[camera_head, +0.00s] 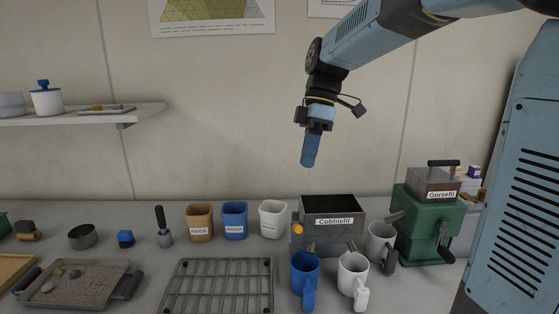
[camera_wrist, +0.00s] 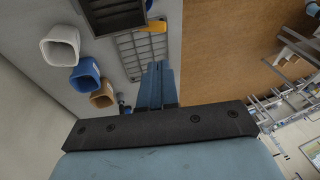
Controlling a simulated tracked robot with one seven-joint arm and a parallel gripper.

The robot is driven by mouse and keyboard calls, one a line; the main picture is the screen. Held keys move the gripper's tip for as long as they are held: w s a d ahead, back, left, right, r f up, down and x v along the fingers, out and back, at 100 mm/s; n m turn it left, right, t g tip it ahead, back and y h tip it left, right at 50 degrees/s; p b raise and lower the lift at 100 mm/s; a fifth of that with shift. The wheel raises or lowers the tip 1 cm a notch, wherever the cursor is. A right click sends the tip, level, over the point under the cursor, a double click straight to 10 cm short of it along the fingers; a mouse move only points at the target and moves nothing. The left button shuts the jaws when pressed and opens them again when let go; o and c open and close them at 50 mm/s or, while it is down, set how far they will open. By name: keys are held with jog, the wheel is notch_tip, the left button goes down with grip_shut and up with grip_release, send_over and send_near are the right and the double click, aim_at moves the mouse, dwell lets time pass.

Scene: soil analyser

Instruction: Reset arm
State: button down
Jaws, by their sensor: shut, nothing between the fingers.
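My gripper (camera_head: 309,152) hangs from my blue arm in the upper middle of the head view, pointing down. It is high above the bench, in front of the bare wall. Its blue fingers are together with nothing between them. In the wrist view the shut gripper (camera_wrist: 158,86) shows at the centre, above the bench and near the wire rack in the picture. It touches nothing that I can see.
Below stand the Cobblefil box (camera_head: 333,234), a blue mug (camera_head: 304,269), a white mug (camera_head: 352,272), a wire rack (camera_head: 219,286) and brown (camera_head: 199,222), blue (camera_head: 234,220) and white cups (camera_head: 272,219). The green Gorsefil machine (camera_head: 424,227) is at right. A shelf (camera_head: 75,117) is at left.

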jog(key=s+d+f+m+t+h, duration=0.2)
jog(key=s+d+f+m+t, duration=0.2)
jog(key=s+d+m+t, duration=0.4)
jog(key=s+d+m, duration=0.4)
jog(key=s+m, duration=0.4)
jog(key=m, duration=0.2)
jog(key=shift+d+f+h, duration=0.15)
jog(key=shift+d+h, duration=0.15)
jog(key=shift+d, duration=0.1)
jog(key=shift+d, duration=0.1)
dwell(1.6)
